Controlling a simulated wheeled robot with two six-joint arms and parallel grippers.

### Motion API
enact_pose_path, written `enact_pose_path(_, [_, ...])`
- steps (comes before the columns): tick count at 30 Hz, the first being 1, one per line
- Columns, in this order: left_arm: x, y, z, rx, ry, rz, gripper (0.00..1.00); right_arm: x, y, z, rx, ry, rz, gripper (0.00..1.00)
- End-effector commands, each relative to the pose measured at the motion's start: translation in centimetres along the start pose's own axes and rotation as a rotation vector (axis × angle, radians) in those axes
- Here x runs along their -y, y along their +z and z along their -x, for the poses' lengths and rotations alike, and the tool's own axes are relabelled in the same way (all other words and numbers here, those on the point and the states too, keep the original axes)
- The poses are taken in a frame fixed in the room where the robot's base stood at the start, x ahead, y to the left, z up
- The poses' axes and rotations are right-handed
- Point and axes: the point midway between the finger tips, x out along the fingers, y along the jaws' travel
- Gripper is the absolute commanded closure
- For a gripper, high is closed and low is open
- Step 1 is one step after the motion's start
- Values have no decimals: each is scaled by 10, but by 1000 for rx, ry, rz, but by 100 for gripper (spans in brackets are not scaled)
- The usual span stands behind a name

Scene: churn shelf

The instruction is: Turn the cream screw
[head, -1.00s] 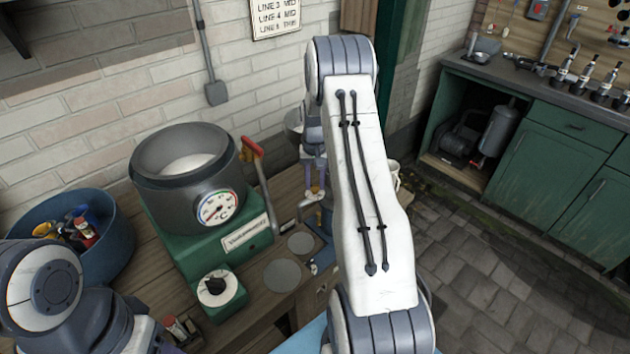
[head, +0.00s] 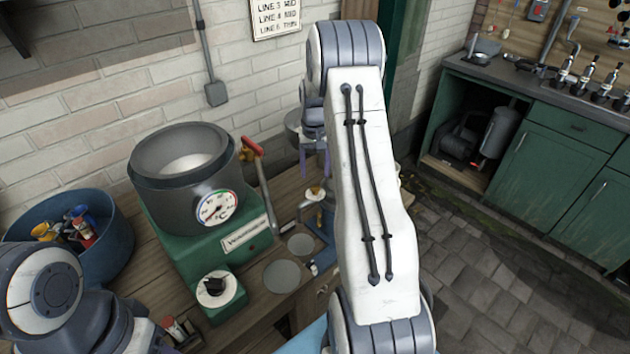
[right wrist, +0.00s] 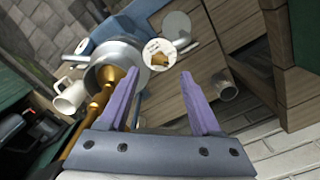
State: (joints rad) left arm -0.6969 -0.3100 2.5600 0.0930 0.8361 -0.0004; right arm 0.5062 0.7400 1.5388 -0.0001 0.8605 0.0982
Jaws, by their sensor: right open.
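The cream screw seems to be the small brass piece on a round white disc (head: 315,194), on a blue-grey stand on the bench. In the right wrist view the brass piece and disc (right wrist: 159,54) show just beyond and between the fingertips. My right gripper (head: 315,172) is open, with purple fingers pointing down above the screw. In the right wrist view its fingertips (right wrist: 160,76) are apart with nothing between them. My left arm shows at the lower left, but its gripper is out of the picture.
A green machine with a dark round bowl and dial (head: 190,180) stands left of the screw. A red-handled lever (head: 258,175) rises between them. A blue tub (head: 105,250) is further left. A white mug (right wrist: 69,96) and metal bowl (right wrist: 117,62) are near the gripper.

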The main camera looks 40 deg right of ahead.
Motion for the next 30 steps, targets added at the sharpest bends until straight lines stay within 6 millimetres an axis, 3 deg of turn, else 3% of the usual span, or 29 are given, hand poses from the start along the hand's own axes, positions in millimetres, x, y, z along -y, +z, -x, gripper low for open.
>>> enact_pose_path(3, [0,0,-4,0,0,0,45,0,-1,24,-4,0,0,35])
enact_pose_path(10, [0,0,-6,0,0,0,45,0,0,51,-1,0,1,35])
enact_pose_path(30, [0,0,-5,0,0,0,45,0,0,55,1,0,1,35])
